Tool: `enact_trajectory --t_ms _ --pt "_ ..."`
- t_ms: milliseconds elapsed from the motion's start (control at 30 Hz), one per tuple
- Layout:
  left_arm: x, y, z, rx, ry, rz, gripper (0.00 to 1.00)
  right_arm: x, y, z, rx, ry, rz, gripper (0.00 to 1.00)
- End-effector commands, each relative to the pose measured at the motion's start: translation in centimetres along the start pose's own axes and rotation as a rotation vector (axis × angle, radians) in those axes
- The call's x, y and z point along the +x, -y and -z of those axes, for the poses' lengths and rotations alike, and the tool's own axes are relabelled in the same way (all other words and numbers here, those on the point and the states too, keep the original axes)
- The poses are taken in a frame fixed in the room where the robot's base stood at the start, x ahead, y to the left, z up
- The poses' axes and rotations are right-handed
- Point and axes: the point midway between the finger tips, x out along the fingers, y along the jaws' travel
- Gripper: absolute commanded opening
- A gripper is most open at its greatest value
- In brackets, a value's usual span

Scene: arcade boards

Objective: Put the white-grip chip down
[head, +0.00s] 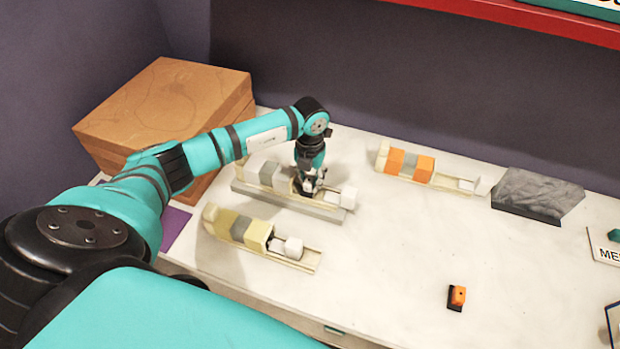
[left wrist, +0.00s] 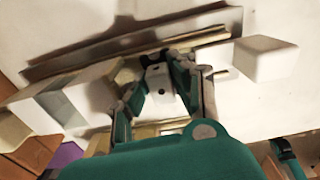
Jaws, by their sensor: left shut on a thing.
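My left gripper (head: 309,187) is shut on a small white piece with dark dots, the white-grip chip (left wrist: 158,76), seen between the fingers in the left wrist view. The gripper points down into a cream rail-like rack (head: 327,204) on a grey base, between a grey block (head: 271,173) and a white cube (head: 348,196) at the rack's right end. The cube also shows in the left wrist view (left wrist: 262,58). The chip's underside is hidden, so I cannot tell whether it touches the rack. My right gripper is not in view.
A rack with yellow and grey blocks (head: 305,258) stands in front, and one with orange and grey blocks (head: 442,181) behind to the right. An orange-and-black chip (head: 457,297) lies at front right. A grey slab (head: 535,192) and wooden box (head: 160,108) flank the white table (head: 390,270).

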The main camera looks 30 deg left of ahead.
Motion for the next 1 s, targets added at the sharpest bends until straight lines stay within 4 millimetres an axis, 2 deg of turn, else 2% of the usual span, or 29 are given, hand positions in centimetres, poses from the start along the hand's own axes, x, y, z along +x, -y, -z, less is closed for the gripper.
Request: enact_trajectory --t_ms 500,1000 --pt "-3.3 -0.1 0.0 0.000 0.001 -0.001 0.00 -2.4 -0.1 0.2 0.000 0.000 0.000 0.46" --pt "-3.4 0.0 0.0 -0.001 0.001 0.000 0.00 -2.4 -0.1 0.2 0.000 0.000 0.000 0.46"
